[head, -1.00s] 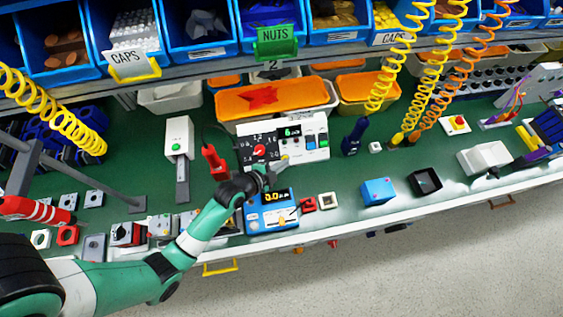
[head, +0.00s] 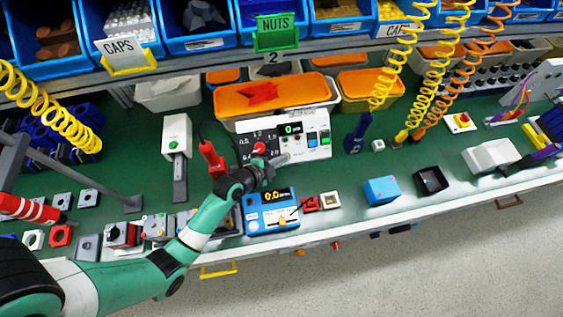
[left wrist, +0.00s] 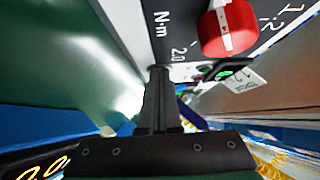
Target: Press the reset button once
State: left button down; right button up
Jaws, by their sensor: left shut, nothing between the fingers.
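The white control box (head: 310,152) stands mid-bench in the head view. It has a black dial panel with a red rotary knob (head: 259,147), a small green-lit display (head: 291,129) and several small buttons and switches. I cannot read which button is reset. The left wrist view shows the red knob (left wrist: 227,28) close up, beside "2.0" and "N·m" marks. My left gripper (head: 284,158) is at the box's lower front, below the knob; its shut, empty fingers also show in the left wrist view (left wrist: 158,75). Whether they touch the box is unclear. My right gripper is out of view.
A blue meter (head: 255,223) with an orange display sits just below the gripper. A red-handled tool (head: 210,157) stands left of the box. Orange-topped bins (head: 300,93) are behind it. A blue box (head: 381,190) and a black box (head: 431,180) lie right. Bench between them is clear.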

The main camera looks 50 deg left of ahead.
pick_arm(q)
jog(key=shift+s+f, duration=0.2)
jog(key=shift+f, duration=0.25)
jog(key=r+p, duration=0.1)
jog(key=d+r+p, duration=0.1)
jog(key=p, duration=0.1)
jog(key=s+d+r+p, duration=0.1)
jog(key=r, duration=0.1)
jog(key=shift+p, duration=0.3)
jog(key=p+v, duration=0.2)
jog(key=v, duration=0.8)
jog(key=shift+d, duration=0.25)
jog(key=shift+f, duration=0.15)
